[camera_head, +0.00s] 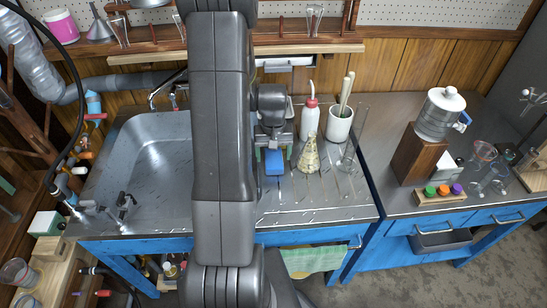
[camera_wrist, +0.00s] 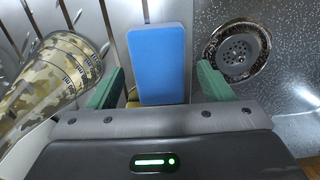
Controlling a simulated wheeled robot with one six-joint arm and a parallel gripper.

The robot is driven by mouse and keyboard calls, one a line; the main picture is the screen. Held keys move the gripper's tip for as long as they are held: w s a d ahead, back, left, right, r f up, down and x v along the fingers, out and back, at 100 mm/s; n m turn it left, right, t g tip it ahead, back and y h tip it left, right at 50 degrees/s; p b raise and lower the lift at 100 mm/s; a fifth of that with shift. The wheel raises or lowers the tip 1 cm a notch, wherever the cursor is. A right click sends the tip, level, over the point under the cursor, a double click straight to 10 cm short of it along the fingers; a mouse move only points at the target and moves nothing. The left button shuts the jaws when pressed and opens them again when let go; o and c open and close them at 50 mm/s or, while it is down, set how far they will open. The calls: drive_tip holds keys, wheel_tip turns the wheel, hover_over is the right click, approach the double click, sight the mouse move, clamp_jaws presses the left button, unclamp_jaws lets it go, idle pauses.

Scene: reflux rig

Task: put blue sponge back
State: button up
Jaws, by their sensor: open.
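The blue sponge (camera_head: 274,163) lies on the ribbed metal drainboard, just right of the sink basin. In the wrist view the blue sponge (camera_wrist: 158,60) shows as a blue block between and slightly beyond my fingertips. A bit of yellow shows beside its lower left edge; I cannot tell what it is. My gripper (camera_head: 273,150) points down over the sponge in the head view. In the wrist view my gripper (camera_wrist: 160,82) is open, with one green finger on each side of the sponge and visible gaps to both. The sponge's near end is partly hidden behind my gripper's body.
A patterned conical flask (camera_head: 309,157) stands close to my gripper's right, and shows large at left in the wrist view (camera_wrist: 60,75). A red-capped wash bottle (camera_head: 310,120) and a white pot (camera_head: 340,125) stand behind. The sink (camera_head: 150,160) with its drain (camera_wrist: 238,50) lies on the other side.

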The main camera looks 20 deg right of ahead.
sight(274, 158)
wheel_tip(274, 158, up, 10)
drive_tip(key=shift+f, duration=0.15)
idle(0.3)
wheel_tip(274, 158, down, 13)
drive_tip(key=shift+f+b, duration=0.1)
drive_tip(key=shift+b, duration=0.35)
drive_tip(key=shift+r+p, duration=0.5)
drive_tip(key=shift+r, duration=1.55)
drive_tip(key=shift+f, duration=0.1)
